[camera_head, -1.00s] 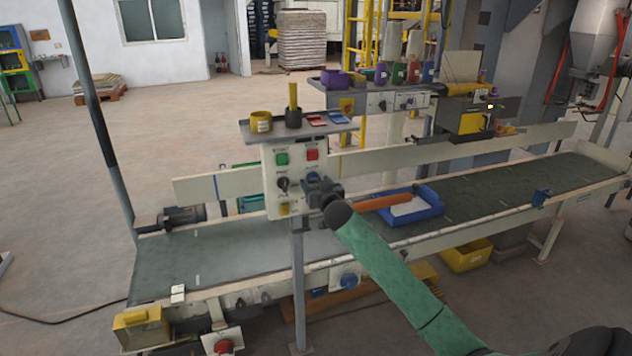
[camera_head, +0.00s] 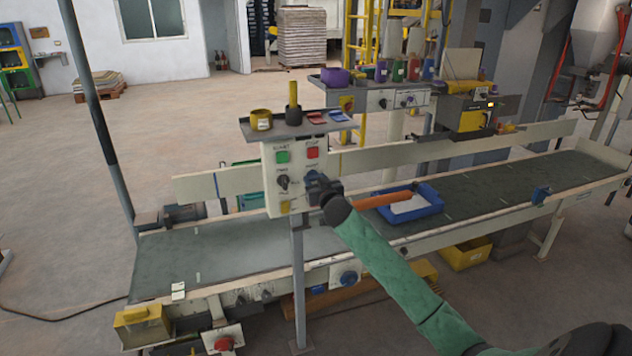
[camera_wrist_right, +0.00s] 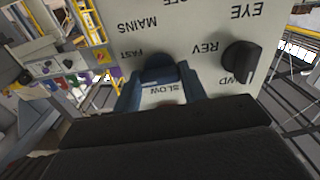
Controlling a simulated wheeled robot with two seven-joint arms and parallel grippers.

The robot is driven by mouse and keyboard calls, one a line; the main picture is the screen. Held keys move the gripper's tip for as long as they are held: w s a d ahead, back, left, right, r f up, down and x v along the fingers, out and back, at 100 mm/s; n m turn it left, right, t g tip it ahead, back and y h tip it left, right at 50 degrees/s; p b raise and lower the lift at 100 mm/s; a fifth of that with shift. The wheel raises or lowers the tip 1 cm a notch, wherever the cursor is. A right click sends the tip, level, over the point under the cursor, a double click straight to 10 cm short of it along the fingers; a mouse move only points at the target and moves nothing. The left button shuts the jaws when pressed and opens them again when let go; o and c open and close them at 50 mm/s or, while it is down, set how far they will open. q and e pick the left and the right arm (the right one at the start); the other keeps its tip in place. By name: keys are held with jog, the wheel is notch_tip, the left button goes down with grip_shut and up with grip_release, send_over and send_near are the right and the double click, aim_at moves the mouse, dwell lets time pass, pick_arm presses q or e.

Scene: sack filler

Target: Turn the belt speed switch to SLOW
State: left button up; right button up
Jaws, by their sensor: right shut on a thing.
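The pale control panel (camera_head: 284,205) stands on a post in front of the belt. The wrist view shows its face (camera_wrist_right: 195,22) upside down, with FAST beside the belt speed switch and SLOW between my fingers. My right gripper (camera_head: 318,187) is at the panel's lower right. Its blue fingers (camera_wrist_right: 160,90) are shut on the dark belt speed switch (camera_wrist_right: 160,67), also in the wrist view. The fingers cover part of the switch, and I cannot tell which label it points to. In the head view, gripper and wrist hide it. My left gripper is not in view.
A black REV/FWD knob (camera_wrist_right: 240,56) sits close beside the gripper. Green START (camera_head: 282,157) and red STOP (camera_head: 312,153) buttons are above. A shelf (camera_head: 268,131) with cups tops the panel. Behind my wrist, a blue tray (camera_head: 430,208) lies on the belt (camera_head: 490,190).

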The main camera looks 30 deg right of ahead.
jog(key=n+p, duration=0.1)
jog(key=n, duration=0.3)
jog(key=shift+r+n, duration=0.1)
jog(key=shift+n, duration=0.3)
jog(key=n+p, duration=0.2)
jog(key=n, duration=0.9)
jog(key=shift+n, duration=0.6)
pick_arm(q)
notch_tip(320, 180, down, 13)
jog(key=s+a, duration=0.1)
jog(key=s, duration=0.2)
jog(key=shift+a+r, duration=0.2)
pick_arm(e)
jog(key=shift+n, duration=0.3)
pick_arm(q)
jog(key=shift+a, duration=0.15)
